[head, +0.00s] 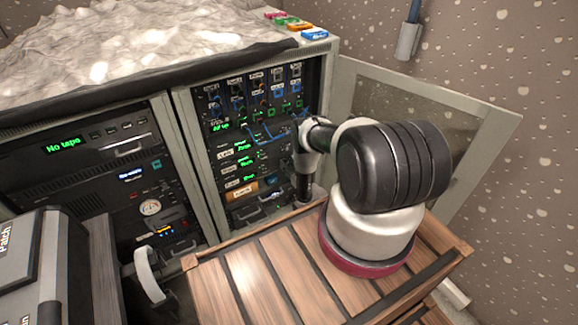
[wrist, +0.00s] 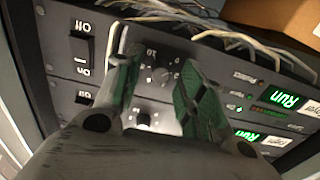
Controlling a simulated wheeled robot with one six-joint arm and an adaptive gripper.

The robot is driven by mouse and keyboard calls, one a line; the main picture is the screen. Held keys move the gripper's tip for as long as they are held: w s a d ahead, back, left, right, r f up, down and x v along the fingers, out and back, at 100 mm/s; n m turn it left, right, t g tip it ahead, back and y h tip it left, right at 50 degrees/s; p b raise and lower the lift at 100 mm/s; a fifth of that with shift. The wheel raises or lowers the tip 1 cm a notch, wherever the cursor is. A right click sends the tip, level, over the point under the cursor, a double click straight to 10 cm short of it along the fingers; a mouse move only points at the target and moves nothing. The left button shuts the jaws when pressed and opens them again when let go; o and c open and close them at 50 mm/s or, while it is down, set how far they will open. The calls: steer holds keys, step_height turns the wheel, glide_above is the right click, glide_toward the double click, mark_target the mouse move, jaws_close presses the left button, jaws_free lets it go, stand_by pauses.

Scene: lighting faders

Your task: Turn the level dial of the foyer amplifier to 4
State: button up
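In the wrist view, my gripper (wrist: 158,70) is open, with one green-padded finger on each side of a dark round dial (wrist: 162,75). Whether either finger touches the dial is not clear. Small white marks ring the dial, but its setting is too small to read. The dial sits on a dark amplifier panel (wrist: 215,65) that appears upside down. A second dark dial (wrist: 143,118) shows lower, between the fingers, on the neighbouring panel. Small name labels (wrist: 311,110) are at the right; I cannot read them surely. In the head view, my arm hides the gripper and dials.
A rocker switch (wrist: 82,48) and green "Run" display (wrist: 287,101) flank the dial. Loose cables (wrist: 215,38) cross above it. In the head view, the rack (head: 205,190) has an open door (head: 470,125) at right and a slatted wooden crate (head: 235,285) in front.

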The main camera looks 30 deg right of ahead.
jaws_close()
steer(key=shift+m, duration=0.3)
steer(key=m, duration=0.8)
steer(key=shift+d, duration=0.1)
steer(key=m, duration=1.2)
steer(key=shift+d+f+m, duration=0.1)
steer(key=shift+f+m, duration=0.05)
steer(key=shift+m, duration=0.25)
